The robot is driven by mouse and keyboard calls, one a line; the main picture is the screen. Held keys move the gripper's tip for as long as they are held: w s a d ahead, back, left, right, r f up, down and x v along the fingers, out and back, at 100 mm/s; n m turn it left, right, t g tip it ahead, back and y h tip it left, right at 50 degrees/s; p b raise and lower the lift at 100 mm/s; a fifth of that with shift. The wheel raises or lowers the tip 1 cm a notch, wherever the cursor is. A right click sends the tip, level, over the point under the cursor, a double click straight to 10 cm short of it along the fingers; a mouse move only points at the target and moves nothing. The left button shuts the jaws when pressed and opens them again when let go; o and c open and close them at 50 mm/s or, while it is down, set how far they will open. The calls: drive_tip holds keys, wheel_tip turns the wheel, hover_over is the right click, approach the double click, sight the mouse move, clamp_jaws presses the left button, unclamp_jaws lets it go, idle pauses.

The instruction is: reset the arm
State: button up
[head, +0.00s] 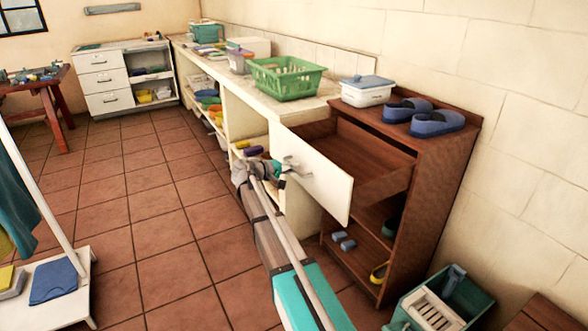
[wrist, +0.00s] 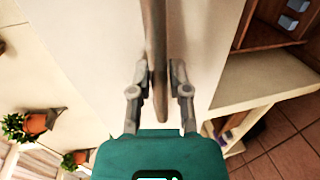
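My gripper (wrist: 160,76) is open, with one finger on each side of a brown bar handle (wrist: 156,40) in the wrist view. A narrow gap shows beside the right finger; whether the left finger touches the bar is hard to tell. In the head view my gripper (head: 282,168) is at the white front of a pulled-out drawer (head: 325,180). My arm reaches up to it from the bottom of the picture. The drawer belongs to a brown wooden cabinet (head: 440,165), and its brown inside looks empty where visible.
Blue slippers (head: 437,123) and a lidded white box (head: 366,92) stand on the cabinet. A green basket (head: 287,78) sits on the long counter to its left. A teal crate (head: 440,305) is on the floor at lower right. Open tiled floor (head: 165,210) lies left of my arm.

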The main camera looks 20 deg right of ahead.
drive_tip(key=shift+o, duration=1.5)
drive_tip(key=shift+d, duration=0.1)
drive_tip(key=shift+s, duration=0.1)
